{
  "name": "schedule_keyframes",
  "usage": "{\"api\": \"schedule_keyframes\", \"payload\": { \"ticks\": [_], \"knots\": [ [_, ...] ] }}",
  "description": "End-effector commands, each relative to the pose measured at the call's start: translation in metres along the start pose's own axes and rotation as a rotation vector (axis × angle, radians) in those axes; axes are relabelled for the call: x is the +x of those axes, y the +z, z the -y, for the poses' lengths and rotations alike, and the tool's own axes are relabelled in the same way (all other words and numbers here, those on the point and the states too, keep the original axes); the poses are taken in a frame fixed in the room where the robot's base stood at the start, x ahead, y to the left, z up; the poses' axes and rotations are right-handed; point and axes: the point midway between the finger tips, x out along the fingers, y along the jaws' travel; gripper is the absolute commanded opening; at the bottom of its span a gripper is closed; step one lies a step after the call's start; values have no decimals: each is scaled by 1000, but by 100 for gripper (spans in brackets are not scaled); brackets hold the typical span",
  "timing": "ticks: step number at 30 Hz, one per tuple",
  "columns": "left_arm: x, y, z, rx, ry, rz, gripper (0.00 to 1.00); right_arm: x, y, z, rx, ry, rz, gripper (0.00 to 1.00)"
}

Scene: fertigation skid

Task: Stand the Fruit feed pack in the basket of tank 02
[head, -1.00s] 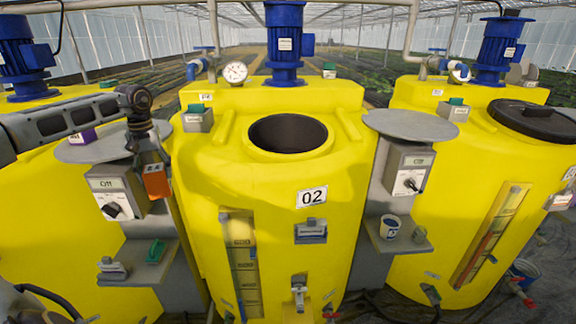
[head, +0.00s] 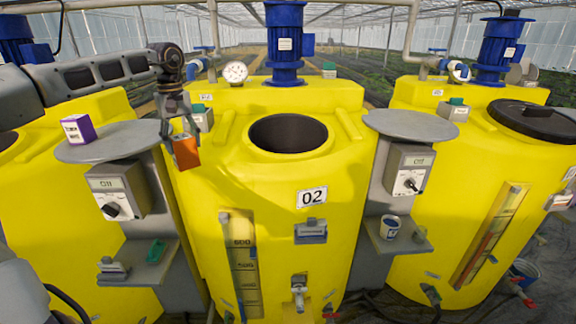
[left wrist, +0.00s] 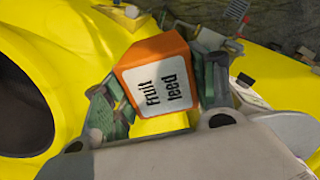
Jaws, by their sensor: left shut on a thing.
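The Fruit feed pack is an orange box (head: 187,153) with a white label reading "Fruit feed" in the left wrist view (left wrist: 155,80). My left gripper (head: 180,138) is shut on it, its fingers on two opposite sides, and holds it over the upper left shoulder of tank 02. Tank 02 (head: 285,205) is yellow, with an open round hole in its top and a "02" plate. A small grey holder (head: 311,232) is fixed to its front below the plate; I cannot tell if it is the basket. My right gripper is not in view.
A purple and white box (head: 77,129) stands on the round grey shelf (head: 110,142) at left. Another round shelf (head: 410,126) at right is empty. A blue motor (head: 285,45) and a gauge (head: 236,72) rise behind the hole. A cup (head: 390,227) stands on a lower right ledge.

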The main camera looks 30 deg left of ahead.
Motion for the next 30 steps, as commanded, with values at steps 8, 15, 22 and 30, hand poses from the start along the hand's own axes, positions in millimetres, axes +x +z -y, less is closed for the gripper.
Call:
{"api": "schedule_keyframes", "payload": {
  "ticks": [8,15,22,30],
  "knots": [
    [-28,34,-35,-154,0,-2,17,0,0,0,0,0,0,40],
    [-41,58,-51,-305,1,-3,17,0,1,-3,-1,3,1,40],
    [-48,75,-60,-460,1,-2,17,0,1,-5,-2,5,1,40],
    [-50,91,-66,-649,2,-2,17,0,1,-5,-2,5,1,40]
  ]
}}
